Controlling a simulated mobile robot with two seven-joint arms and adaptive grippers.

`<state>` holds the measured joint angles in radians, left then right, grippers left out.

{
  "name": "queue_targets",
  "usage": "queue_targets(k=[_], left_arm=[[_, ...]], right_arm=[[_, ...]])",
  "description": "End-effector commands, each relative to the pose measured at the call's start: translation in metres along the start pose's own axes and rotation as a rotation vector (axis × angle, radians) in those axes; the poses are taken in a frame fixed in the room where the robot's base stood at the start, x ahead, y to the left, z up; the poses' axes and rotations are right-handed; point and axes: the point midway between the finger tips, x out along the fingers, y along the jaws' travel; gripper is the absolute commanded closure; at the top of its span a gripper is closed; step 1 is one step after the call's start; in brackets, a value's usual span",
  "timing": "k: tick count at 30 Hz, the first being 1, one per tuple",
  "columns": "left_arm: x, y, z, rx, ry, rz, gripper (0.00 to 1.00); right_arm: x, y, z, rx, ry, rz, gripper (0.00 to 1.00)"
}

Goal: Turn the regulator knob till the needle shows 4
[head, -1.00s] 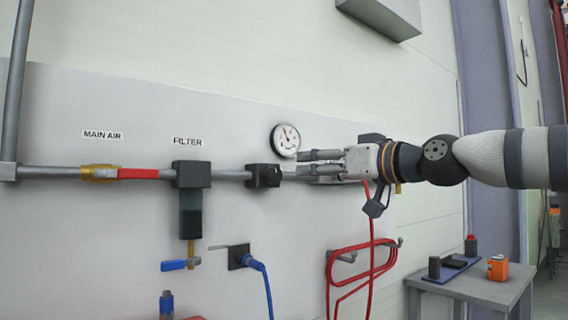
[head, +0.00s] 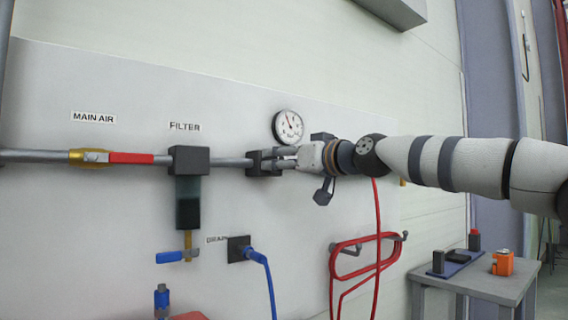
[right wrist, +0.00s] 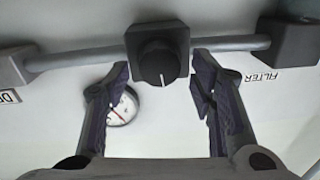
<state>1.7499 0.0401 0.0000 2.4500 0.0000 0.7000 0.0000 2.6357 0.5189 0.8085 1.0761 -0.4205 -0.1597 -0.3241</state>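The black regulator (head: 257,163) sits on the grey pipe below the round white gauge (head: 288,126). Its dark round knob (right wrist: 158,62) carries a white mark, which points down in the right wrist view. The gauge needle points up and slightly left in the head view; the numerals are too small to read. My right gripper (head: 284,159) is at the regulator, coming from the right. In the right wrist view its open fingers (right wrist: 160,78) stand on either side of the knob, with gaps to it. The gauge (right wrist: 122,109) is partly behind one finger there. My left gripper is out of view.
Left along the pipe are the filter (head: 189,160) and the red-handled main air valve (head: 130,158). A red hose (head: 340,262) hangs on hooks below my right arm. A blue hose (head: 262,272) runs from a wall socket. A small table (head: 480,282) stands at right.

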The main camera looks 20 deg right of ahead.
Motion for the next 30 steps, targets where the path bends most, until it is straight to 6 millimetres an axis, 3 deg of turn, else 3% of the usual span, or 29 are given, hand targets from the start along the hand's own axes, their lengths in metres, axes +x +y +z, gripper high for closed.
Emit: queue_targets(k=[1,5,19,20,22,30], left_arm=[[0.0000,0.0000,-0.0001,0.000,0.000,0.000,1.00],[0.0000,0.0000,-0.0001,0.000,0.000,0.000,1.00],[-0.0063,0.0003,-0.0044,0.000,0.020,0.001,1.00],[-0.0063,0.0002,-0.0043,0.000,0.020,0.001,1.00],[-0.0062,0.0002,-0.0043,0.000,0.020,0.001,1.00],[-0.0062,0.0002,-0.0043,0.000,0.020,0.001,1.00]], right_arm=[[0.0000,0.0002,0.0003,0.000,0.000,0.000,0.65],[-0.0001,0.0004,0.0005,0.000,-0.001,0.000,0.95],[0.0002,0.0007,0.0014,0.126,0.003,0.000,0.95],[0.0002,0.0007,0.0015,0.126,0.003,0.000,0.63],[0.0002,0.0007,0.0015,0.126,0.003,0.000,0.47],[-0.0001,0.0006,0.0011,0.125,0.004,-0.001,0.47]])
